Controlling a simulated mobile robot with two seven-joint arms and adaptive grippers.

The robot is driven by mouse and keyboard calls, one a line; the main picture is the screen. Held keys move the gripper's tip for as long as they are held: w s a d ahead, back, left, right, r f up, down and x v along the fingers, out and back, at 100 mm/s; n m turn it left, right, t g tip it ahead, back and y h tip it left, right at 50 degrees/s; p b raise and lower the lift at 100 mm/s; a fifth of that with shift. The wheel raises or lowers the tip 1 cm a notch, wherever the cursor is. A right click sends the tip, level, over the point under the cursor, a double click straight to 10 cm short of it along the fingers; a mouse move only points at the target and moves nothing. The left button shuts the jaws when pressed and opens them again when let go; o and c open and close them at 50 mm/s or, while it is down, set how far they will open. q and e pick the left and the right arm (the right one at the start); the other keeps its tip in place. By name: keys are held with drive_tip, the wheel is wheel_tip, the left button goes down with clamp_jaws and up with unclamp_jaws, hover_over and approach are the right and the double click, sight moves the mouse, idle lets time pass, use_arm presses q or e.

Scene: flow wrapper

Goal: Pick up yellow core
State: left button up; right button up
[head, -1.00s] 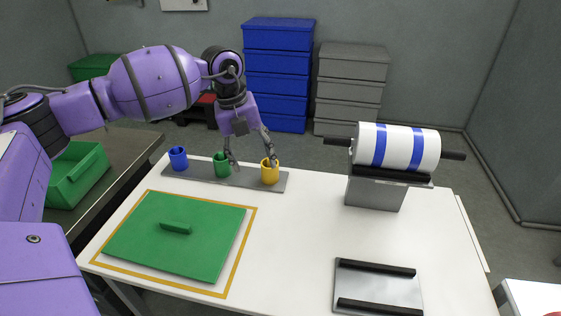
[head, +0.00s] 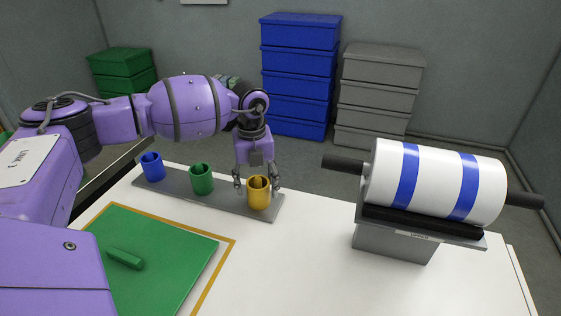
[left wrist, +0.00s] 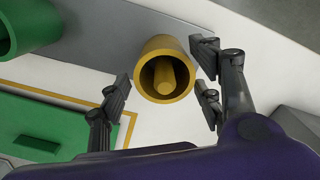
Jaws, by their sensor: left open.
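The yellow core (head: 258,194) stands upright at the right end of a grey strip (head: 222,200) on the white table. In the left wrist view, the yellow core (left wrist: 151,66) looks like a hollow cup with a post inside. My left gripper (head: 257,183) is open at the yellow core, with its fingers on either side. In the left wrist view, my left gripper (left wrist: 160,88) has one finger left of the core and the others close to its right side. I cannot tell whether any finger touches it. My right gripper is not in view.
A green core (head: 201,179) and a blue core (head: 152,166) stand on the same strip to the left. A green panel with a handle (head: 175,265) lies in front. A white roll with blue bands (head: 435,180) sits on a stand at right. Blue drawers (head: 299,75) stand behind.

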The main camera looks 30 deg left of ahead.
sight(257, 193)
use_arm(q)
drive_tip(key=f, duration=0.4)
drive_tip(key=shift+w+a+f, duration=0.1)
drive_tip(key=shift+w+a, duration=0.05)
drive_tip(key=shift+w, duration=0.1)
drive_tip(key=c, duration=1.1)
